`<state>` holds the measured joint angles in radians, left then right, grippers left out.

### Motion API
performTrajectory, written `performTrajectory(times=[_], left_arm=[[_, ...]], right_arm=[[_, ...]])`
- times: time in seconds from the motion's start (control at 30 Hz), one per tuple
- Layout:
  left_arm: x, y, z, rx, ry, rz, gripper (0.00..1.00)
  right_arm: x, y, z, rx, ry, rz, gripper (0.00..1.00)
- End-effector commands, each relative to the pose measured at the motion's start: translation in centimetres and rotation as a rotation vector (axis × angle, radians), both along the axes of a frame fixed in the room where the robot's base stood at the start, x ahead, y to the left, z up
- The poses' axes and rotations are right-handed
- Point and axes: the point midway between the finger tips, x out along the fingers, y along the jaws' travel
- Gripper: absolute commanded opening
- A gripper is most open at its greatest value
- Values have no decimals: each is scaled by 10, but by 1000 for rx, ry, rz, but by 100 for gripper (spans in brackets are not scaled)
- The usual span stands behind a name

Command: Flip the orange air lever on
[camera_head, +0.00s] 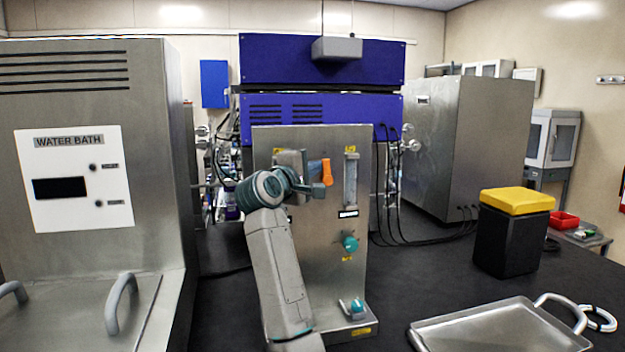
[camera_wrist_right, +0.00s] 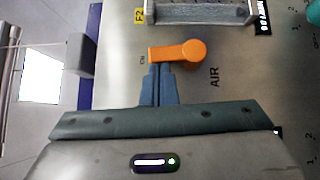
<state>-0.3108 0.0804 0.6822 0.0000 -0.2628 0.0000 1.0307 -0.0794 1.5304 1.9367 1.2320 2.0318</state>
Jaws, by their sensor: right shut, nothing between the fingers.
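The orange air lever (camera_head: 326,170) is on the upper part of the upright steel panel (camera_head: 300,140). In the wrist view the orange lever (camera_wrist_right: 185,52) has its round end beside the printed word AIR. Its narrow arm points left in that view, toward a small label I cannot read surely. My right gripper (camera_head: 322,190) is at the panel, just below the lever in the head view. In the wrist view my right gripper (camera_wrist_right: 160,70) is shut and empty, its fingertips close to the lever's narrow arm. I cannot tell if they touch. My left gripper is out of view.
A flow meter tube (camera_head: 351,180) stands right of the lever, with a teal knob (camera_head: 350,243) lower down. The water bath (camera_head: 90,120) stands at the left. A yellow-lidded black bin (camera_head: 510,235) and a steel tray (camera_head: 495,328) are on the dark bench at the right.

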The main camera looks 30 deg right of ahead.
Motion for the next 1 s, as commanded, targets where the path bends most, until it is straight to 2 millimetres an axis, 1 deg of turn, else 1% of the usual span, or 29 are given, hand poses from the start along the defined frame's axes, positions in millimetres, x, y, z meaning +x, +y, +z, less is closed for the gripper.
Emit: performTrajectory(times=[0.1, 0.3, 0.67, 0.83, 0.87, 1.0], left_arm=[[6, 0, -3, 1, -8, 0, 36], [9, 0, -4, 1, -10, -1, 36], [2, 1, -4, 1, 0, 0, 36], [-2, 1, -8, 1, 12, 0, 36], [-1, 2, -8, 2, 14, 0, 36], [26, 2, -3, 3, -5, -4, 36]], right_arm=[[0, -1, 1, -1, -1, 0, 0], [0, -2, 2, -2, 0, -1, 0], [0, -2, 2, -2, 0, -1, 0], [-4, 5, 0, -2, -1, 2, 0], [-5, 8, 0, -2, -1, 2, 0], [-17, 27, -3, -1, -2, 3, 0]])
